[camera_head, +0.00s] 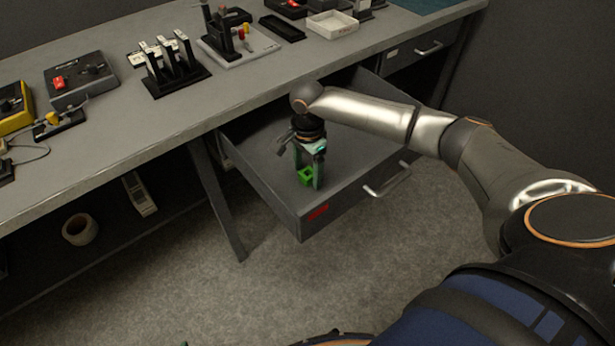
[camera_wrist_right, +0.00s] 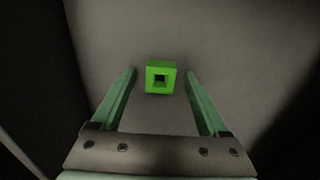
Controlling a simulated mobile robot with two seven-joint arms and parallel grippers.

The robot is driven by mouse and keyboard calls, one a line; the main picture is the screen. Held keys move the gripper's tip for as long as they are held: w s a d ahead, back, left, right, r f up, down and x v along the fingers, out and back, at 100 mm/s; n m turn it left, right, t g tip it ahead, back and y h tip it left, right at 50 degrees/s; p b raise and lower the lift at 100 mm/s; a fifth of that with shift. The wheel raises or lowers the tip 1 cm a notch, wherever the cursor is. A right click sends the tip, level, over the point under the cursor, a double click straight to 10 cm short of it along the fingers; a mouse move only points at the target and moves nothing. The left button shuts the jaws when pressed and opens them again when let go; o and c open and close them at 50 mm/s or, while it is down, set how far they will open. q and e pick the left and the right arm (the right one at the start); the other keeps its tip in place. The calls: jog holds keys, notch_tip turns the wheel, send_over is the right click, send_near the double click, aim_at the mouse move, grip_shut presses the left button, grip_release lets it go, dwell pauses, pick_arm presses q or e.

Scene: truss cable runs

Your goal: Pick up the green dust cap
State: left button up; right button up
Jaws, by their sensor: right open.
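The green dust cap (camera_head: 305,176) is a small bright green square block lying on the floor of an open drawer (camera_head: 262,152) under the workbench. In the right wrist view the green dust cap (camera_wrist_right: 160,77) shows a dark square hole in its face. My right gripper (camera_head: 308,182) points down into the drawer, over the cap. In the wrist view my right gripper (camera_wrist_right: 162,75) is open, with its two green fingers on either side of the cap and a gap on both sides. Whether the fingertips reach down level with the cap is hard to tell. My left gripper is not in view.
The drawer's front wall has a handle (camera_head: 387,180) and a red label (camera_head: 318,212). The workbench (camera_head: 120,125) above holds a black rack (camera_head: 172,66), a grey box with a red switch (camera_head: 80,80) and a white tray (camera_head: 332,24). A tape roll (camera_head: 80,229) lies below. The drawer floor around the cap looks clear.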

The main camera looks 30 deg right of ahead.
grip_shut()
dwell(0.6)
